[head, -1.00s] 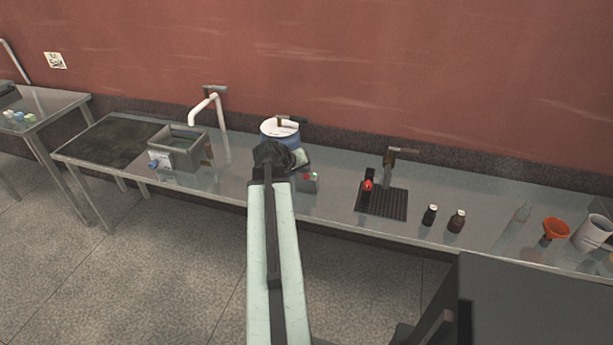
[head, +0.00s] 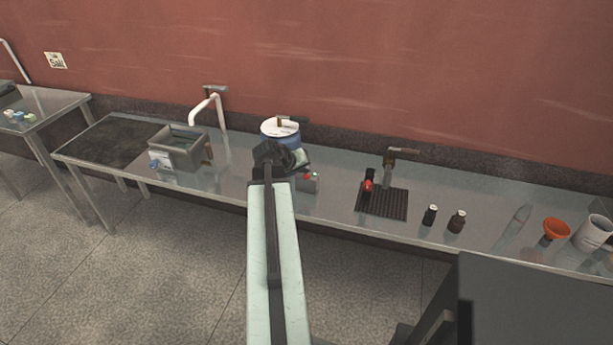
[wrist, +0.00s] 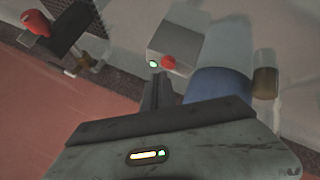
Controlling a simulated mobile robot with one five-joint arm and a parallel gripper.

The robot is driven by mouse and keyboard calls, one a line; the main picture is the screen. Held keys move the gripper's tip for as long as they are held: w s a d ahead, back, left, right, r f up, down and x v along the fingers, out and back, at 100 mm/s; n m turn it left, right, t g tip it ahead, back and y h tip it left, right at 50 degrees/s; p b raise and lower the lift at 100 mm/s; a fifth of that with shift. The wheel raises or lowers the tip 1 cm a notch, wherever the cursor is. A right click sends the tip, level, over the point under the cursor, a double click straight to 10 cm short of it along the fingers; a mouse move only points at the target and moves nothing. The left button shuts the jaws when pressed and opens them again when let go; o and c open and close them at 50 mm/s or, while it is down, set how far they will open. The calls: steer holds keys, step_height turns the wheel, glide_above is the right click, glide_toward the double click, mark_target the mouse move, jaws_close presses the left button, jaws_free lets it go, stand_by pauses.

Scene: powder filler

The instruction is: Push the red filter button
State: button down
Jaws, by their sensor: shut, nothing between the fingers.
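The red button (head: 307,177) sits on a small grey box (head: 309,187) beside a green button (head: 316,174). In the wrist view the red button (wrist: 169,62) and the green button (wrist: 153,64) show on the box (wrist: 178,45). My gripper (head: 306,167) is shut and empty, just to the back and left of the box in the head view. In the wrist view its fingertips (wrist: 156,77) point toward the box and appear just short of the two buttons. I cannot tell whether they touch anything.
A blue drum with a white lid (head: 281,130) stands behind my gripper. A grey bin (head: 180,152) is to the left. A red-and-black device (head: 367,187) stands by a black grate (head: 392,203) to the right, with dark bottles (head: 456,222) beyond. The counter between box and grate is clear.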

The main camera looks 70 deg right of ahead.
mark_target(305, 177)
steer(key=shift+f+b, duration=0.5)
steer(key=shift+r, duration=0.1)
steer(key=shift+r+p, duration=0.45)
steer(key=shift+p, duration=0.1)
step_height(305, 177, up, 6)
steer(key=p, duration=0.6)
